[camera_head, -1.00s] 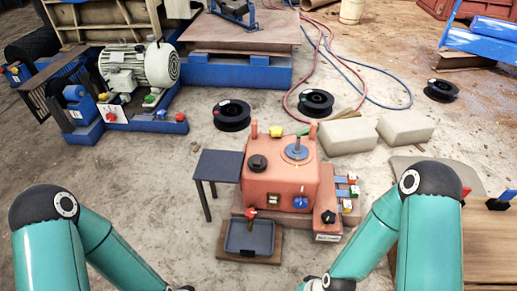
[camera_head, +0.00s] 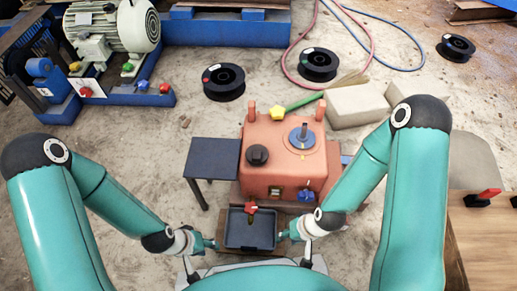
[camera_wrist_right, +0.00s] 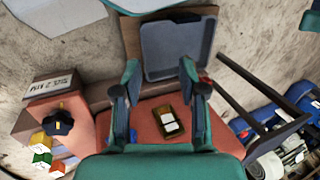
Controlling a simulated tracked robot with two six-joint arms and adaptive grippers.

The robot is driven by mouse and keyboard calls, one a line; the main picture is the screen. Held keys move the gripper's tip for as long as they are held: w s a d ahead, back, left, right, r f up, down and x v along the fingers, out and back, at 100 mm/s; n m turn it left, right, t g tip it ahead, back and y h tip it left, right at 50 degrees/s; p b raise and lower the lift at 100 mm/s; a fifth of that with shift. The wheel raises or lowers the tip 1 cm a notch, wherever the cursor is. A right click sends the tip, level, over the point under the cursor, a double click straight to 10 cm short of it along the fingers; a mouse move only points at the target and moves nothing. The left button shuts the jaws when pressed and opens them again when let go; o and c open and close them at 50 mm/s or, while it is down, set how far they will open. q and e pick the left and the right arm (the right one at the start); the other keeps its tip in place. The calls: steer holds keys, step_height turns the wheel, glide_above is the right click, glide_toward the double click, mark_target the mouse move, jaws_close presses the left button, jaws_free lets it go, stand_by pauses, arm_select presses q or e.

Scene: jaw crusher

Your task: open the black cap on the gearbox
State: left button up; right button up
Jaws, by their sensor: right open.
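The gearbox (camera_head: 285,165) is a salmon-orange box in the middle of the head view. Its round black cap (camera_head: 257,155) sits on the top at the left; I see nothing touching it. My left gripper (camera_head: 210,243) is low, left of the grey tray in front of the gearbox; its jaws are too small to judge. My right gripper (camera_head: 284,235) is just right of that tray, below the cap. The right wrist view shows its two fingers (camera_wrist_right: 160,82) apart and empty, with the gearbox front (camera_wrist_right: 205,130) and its sight glass (camera_wrist_right: 172,121) beyond. I cannot make out the cap there.
The grey tray (camera_head: 232,233) with a red-handled valve (camera_head: 251,208) above it stands before the gearbox. A dark side table (camera_head: 213,157) stands to its left. A blue disc with a post (camera_head: 302,138), a yellow knob (camera_head: 277,116) and two orange posts are on the gearbox top.

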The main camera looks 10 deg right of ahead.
steer(key=shift+o, duration=1.4)
steer(key=shift+w+r, duration=0.1)
steer(key=shift+w, duration=0.15)
steer(key=m+p, duration=0.5)
steer(key=m, duration=1.3)
glide_toward(257, 155)
steer(key=shift+y, duration=0.3)
steer(key=b+x, duration=0.3)
steer(key=x, duration=0.1)
steer(key=b+x, duration=0.3)
steer(key=x, duration=0.2)
steer(key=shift+d, duration=0.2)
jaws_close()
